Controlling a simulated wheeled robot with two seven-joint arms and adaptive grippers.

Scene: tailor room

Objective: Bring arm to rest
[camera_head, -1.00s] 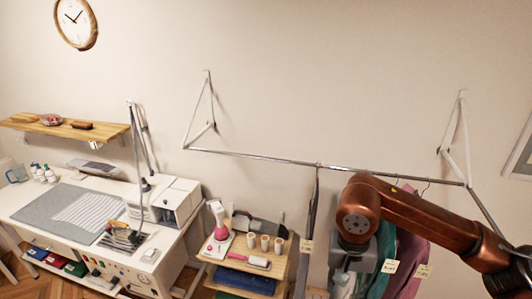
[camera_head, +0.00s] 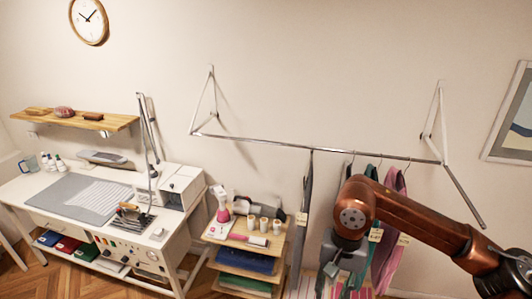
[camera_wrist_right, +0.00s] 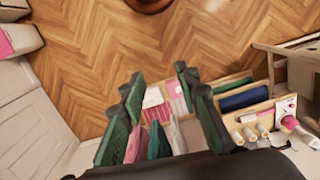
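My right arm (camera_head: 410,212) is copper-coloured and comes in from the right in the head view. It bends down at the elbow, in front of the clothes rail. My right gripper (camera_wrist_right: 160,88) shows in the right wrist view with its dark green fingers spread apart. Nothing is visibly held between them. In the head view the hand is low, near the bottom edge and partly cut off. My left arm and gripper are not in view.
A wall rail (camera_head: 330,149) carries several hanging garments (camera_head: 391,258) with tags, partly behind my arm. A wooden shelf unit (camera_head: 247,262) stands left of them. A white sewing table (camera_head: 30,190) is farther left. The wrist view shows open parquet floor (camera_wrist_right: 150,50).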

